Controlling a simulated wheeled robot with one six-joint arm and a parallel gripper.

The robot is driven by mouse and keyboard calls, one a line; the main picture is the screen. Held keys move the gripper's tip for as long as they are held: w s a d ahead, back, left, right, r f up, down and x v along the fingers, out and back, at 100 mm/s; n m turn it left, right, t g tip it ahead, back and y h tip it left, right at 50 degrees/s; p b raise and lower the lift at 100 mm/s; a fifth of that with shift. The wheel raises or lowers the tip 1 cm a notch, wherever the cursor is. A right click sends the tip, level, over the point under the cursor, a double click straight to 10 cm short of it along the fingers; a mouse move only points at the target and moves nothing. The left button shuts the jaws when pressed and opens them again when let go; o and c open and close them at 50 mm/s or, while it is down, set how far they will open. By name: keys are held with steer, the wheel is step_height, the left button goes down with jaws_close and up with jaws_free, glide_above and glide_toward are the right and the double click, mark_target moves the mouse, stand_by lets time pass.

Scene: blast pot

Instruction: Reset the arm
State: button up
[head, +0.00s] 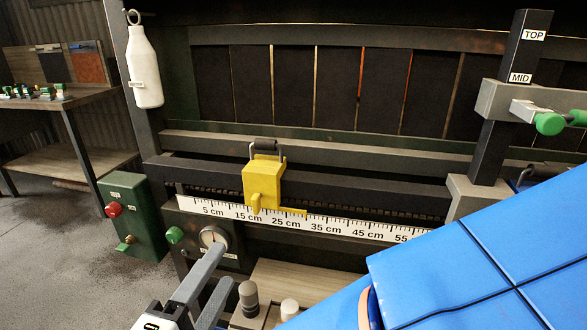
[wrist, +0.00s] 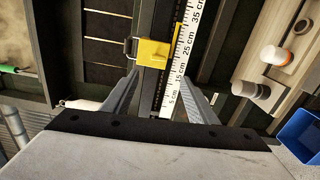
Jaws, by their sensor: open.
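My gripper (head: 222,267) is open and empty, low in the head view in front of the dial. In the wrist view its two fingers (wrist: 158,80) stand apart, with the rail and scale seen between and beyond them. A yellow slider block (head: 262,185) with a dark-handled metal latch sits on the dark rail, above the white centimetre scale (head: 345,227). Its thin yellow pointer reaches between the 25 and 35 cm labels. The slider also shows in the wrist view (wrist: 155,52), beyond the fingertips and not between them.
A green box (head: 133,215) with a red button stands left of the rail. A round dial (head: 212,238) sits below the scale. A white bottle (head: 143,65) hangs at upper left. A post (head: 526,48) marked TOP and MID stands right. Blue panels block the lower right.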

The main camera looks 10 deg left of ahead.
steer(key=w+d+f+m+g+h, duration=0.2)
steer(key=w+d+m+g+h, duration=0.15)
steer(key=w+d, duration=0.55)
steer(key=w+d+f+m+g+h, duration=0.2)
steer(key=w+d+g, duration=0.3)
steer(key=d, duration=0.9)
steer(key=s+d+f+m+g+y, duration=0.1)
steer(key=s+d+f+m+y, duration=0.1)
steer(key=d, duration=0.5)
steer(key=s+d+f+m+g+y, duration=0.1)
steer(key=s+d+m+g+y, duration=0.1)
steer(key=d+m, duration=0.4)
steer(key=s+d+f+m+g+y, duration=0.1)
steer(key=s+d+f+m+y, duration=0.1)
steer(key=d, duration=0.8)
steer(key=shift+s+d+f+m+y, duration=0.3)
steer(key=shift+s+m+y, duration=0.25)
steer(key=shift+s+m, duration=0.65)
steer(key=shift+s+g, duration=0.1)
steer(key=shift+g, duration=0.15)
